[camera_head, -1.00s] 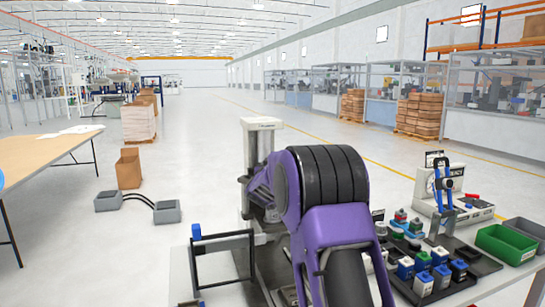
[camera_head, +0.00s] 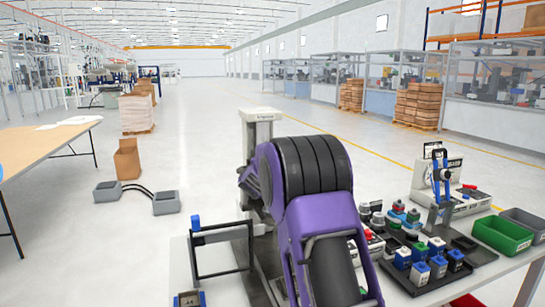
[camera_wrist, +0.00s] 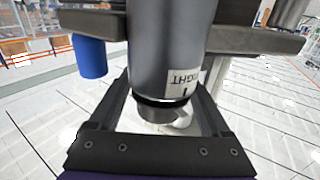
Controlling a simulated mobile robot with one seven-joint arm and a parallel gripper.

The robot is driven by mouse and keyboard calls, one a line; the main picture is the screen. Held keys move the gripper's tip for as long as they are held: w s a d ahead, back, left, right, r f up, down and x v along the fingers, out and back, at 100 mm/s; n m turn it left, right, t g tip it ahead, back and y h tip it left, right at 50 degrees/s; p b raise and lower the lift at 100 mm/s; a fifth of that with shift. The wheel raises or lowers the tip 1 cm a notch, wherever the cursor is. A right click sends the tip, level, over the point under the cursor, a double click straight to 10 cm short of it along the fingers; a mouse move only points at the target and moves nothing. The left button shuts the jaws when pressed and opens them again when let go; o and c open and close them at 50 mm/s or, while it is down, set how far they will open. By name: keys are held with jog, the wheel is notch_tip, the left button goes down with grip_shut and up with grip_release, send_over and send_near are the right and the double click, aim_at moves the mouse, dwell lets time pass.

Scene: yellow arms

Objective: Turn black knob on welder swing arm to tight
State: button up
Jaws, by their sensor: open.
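In the wrist view a dark grey cylinder (camera_wrist: 172,45) with a black lower band hangs by a dark horizontal bar (camera_wrist: 240,40). A white label on it, seen upside down, appears to read "TIGHT". My gripper (camera_wrist: 165,92) is open, with one finger on each side of the cylinder's lower end; contact cannot be told. A blue cylinder (camera_wrist: 90,57) is at the bar's left. In the head view the welder's white column (camera_head: 262,125) stands behind my purple arm, and a black frame (camera_head: 222,235) with a blue end is to its left. My arm hides the gripper and knob there.
On the table at right are a black tray (camera_head: 480,256) with blue and white blocks, a blue-handled clamp (camera_head: 441,178) and a green bin (camera_head: 502,236). Grey floor blocks (camera_head: 166,203) and a carton (camera_head: 126,160) stand at left. The central aisle is clear.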

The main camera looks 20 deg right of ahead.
jog(key=b+v, duration=0.1)
jog(key=v, duration=1.6)
jog(key=shift+s+a+b, duration=0.15)
jog(key=shift+s+b, duration=0.05)
jog(key=shift+b, duration=0.1)
